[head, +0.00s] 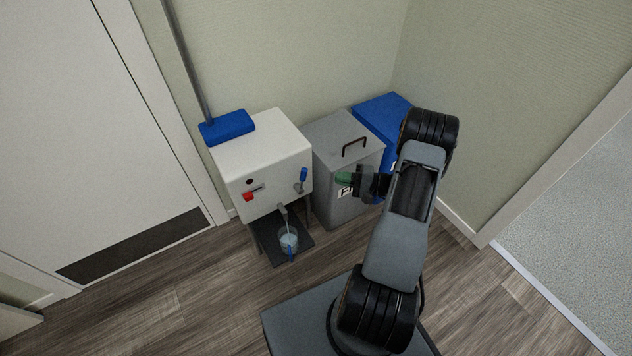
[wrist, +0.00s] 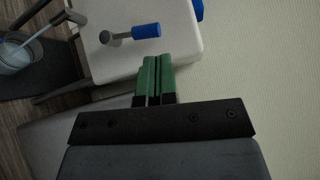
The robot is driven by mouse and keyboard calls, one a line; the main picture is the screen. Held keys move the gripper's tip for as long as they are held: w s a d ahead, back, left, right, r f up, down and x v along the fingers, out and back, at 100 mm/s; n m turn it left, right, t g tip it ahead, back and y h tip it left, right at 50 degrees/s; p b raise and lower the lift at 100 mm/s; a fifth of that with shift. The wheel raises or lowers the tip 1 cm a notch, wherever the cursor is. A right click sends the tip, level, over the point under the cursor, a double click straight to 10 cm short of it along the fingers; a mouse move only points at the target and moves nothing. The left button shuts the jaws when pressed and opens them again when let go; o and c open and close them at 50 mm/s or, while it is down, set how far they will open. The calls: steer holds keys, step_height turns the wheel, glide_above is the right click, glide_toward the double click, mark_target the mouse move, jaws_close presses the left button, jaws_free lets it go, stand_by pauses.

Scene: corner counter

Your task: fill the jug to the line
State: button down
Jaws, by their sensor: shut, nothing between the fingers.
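The jug (head: 289,241) is a clear container with a blue part at its front, standing on a dark tray (head: 270,246) under the spout (head: 284,213) of a white dispenser (head: 262,152). A pale stream runs from the spout into the jug. The jug also shows at the left edge of the wrist view (wrist: 14,56); I cannot make out the line. A blue-handled lever (head: 303,175) is on the dispenser's front, and shows ahead of my fingers in the wrist view (wrist: 145,31). My gripper (head: 344,178) has green fingers, shut and empty, right of the lever and apart from it.
A red knob (head: 248,197) is on the dispenser's left front. A grey lidded bin (head: 334,135) and a blue box (head: 378,114) stand to the right. The wooden floor (head: 190,290) in front is clear.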

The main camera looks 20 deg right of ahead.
mark_target(301, 180)
steer(key=d+f+m+t+h, duration=0.2)
steer(key=d+f+t, duration=0.2)
steer(key=f, duration=0.1)
steer(key=s+a+b+x, duration=0.2)
steer(key=b+x, duration=0.2)
steer(key=x, duration=0.8)
steer(key=shift+r, duration=0.2)
